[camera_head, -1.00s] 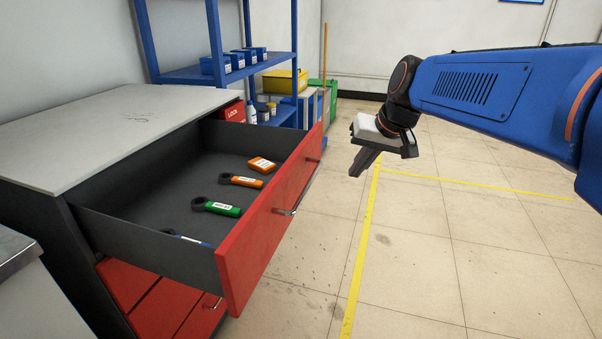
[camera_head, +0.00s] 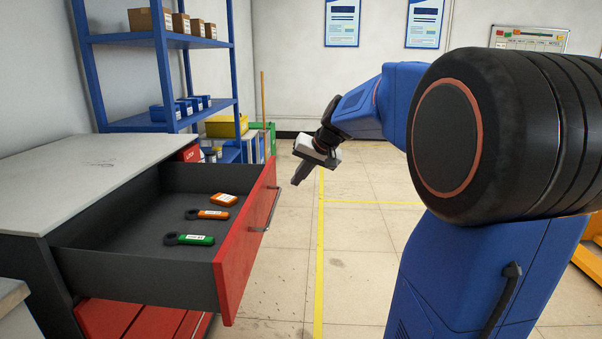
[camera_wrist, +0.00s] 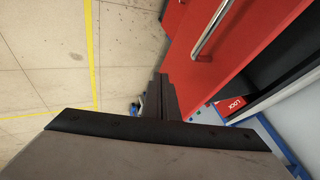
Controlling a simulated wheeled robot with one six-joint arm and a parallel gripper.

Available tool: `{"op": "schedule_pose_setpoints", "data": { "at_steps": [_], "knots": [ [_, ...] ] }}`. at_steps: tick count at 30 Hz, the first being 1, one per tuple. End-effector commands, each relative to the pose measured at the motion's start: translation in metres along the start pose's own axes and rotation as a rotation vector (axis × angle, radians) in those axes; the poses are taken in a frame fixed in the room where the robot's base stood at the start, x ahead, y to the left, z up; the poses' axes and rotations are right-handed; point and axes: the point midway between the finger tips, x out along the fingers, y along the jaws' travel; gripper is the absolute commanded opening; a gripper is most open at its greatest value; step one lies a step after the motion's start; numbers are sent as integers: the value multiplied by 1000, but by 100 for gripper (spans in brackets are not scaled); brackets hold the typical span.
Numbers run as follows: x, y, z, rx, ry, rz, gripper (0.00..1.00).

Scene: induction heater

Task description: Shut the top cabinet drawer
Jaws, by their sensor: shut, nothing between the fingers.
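The top cabinet drawer (camera_head: 246,252) is pulled far out of the grey-topped cabinet (camera_head: 80,180). It has a red front with a metal bar handle (camera_head: 270,211). Inside lie a green-handled tool (camera_head: 190,239), an orange-handled tool (camera_head: 208,214) and an orange box-like item (camera_head: 224,199). My gripper (camera_head: 298,180) is shut and empty, in front of the drawer front and to its right, apart from it. In the wrist view my shut fingers (camera_wrist: 160,97) show beside the red drawer front (camera_wrist: 240,40) and its handle (camera_wrist: 212,28).
Lower red drawers (camera_head: 130,318) sit beneath, apparently closed. A blue shelf unit (camera_head: 150,122) with boxes stands behind the cabinet. A red LOCK box (camera_head: 190,154) sits behind the drawer. The tiled floor (camera_head: 345,270) with yellow lines is clear right of the drawer.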

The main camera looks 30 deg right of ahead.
Motion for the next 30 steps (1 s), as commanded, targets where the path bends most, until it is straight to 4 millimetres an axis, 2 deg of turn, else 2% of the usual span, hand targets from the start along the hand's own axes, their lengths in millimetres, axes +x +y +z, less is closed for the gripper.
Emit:
{"op": "schedule_pose_setpoints", "data": {
  "at_steps": [8,12,18,30],
  "knots": [
    [50,0,1,0,-4,0,0],
    [56,-18,0,-4,0,-1,0],
    [64,-32,0,-1,0,-1,0],
    [66,-36,0,0,1,0,0]
  ]
}}
